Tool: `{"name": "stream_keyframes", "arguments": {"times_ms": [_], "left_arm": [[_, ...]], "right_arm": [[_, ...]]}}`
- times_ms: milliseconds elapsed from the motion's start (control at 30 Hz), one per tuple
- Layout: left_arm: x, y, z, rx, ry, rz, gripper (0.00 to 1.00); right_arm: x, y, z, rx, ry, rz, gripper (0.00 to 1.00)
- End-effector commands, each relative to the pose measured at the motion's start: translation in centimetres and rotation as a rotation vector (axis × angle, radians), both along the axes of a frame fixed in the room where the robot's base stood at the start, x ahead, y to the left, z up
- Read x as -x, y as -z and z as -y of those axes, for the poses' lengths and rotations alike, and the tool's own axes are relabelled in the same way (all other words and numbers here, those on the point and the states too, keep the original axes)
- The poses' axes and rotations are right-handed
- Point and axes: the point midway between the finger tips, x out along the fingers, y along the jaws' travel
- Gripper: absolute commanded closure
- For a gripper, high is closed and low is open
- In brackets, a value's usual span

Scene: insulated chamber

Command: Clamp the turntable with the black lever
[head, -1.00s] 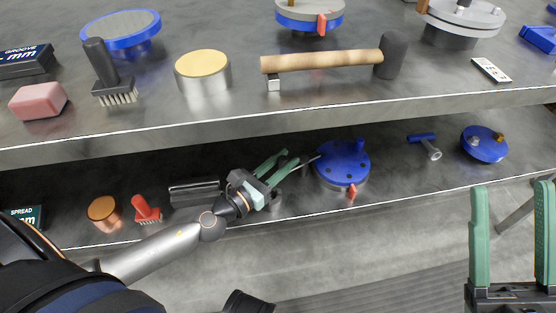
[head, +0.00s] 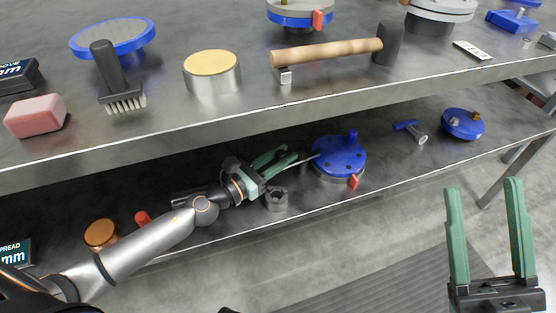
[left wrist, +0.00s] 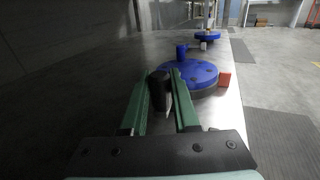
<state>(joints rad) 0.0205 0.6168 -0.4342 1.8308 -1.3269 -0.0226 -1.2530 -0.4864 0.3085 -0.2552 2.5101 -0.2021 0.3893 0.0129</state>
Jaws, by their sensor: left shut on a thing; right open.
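The blue turntable (head: 335,160) sits on the lower shelf on a metal base, with a blue knob on top and a short red-orange lever (head: 353,182) at its front. It also shows in the left wrist view (left wrist: 203,74). A thin metal rod (head: 304,159) reaches from its left side to my left gripper (head: 279,161). In the left wrist view the black lever handle (left wrist: 160,88) stands between the green fingers, and the gripper is shut on it. My right gripper (head: 488,235) is open and empty, in front of the shelf at the right.
The upper shelf (head: 200,121) overhangs the lower one. A grey metal ring part (head: 277,199) stands just below my left gripper. A copper-coloured cylinder (head: 101,234) is at the left, and a blue-handled tool (head: 410,131) and another blue disc (head: 463,123) are to the right.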

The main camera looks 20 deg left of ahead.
Motion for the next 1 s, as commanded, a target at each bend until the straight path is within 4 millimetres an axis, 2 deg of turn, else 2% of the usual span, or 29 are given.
{"name": "stream_keyframes", "arguments": {"times_ms": [600, 633, 867, 1000], "left_arm": [[-0.49, -0.4, 0.25, 0.005, 0.016, 0.007, 1.0], [-0.49, -0.4, 0.25, 0.005, 0.016, 0.007, 0.69], [-0.45, -0.2, 0.18, 0.003, 0.015, 0.003, 0.43], [-0.43, -0.11, 0.15, 0.002, 0.014, 0.001, 0.41]], "right_arm": [[-0.01, 0.21, -0.05, 0.002, 0.001, -0.004, 0.41], [-0.01, 0.21, -0.05, 0.002, 0.001, -0.004, 0.41], [-0.02, 0.22, -0.05, 0.002, 0.001, -0.004, 0.41], [-0.02, 0.23, -0.05, 0.002, 0.001, -0.004, 0.41]]}}
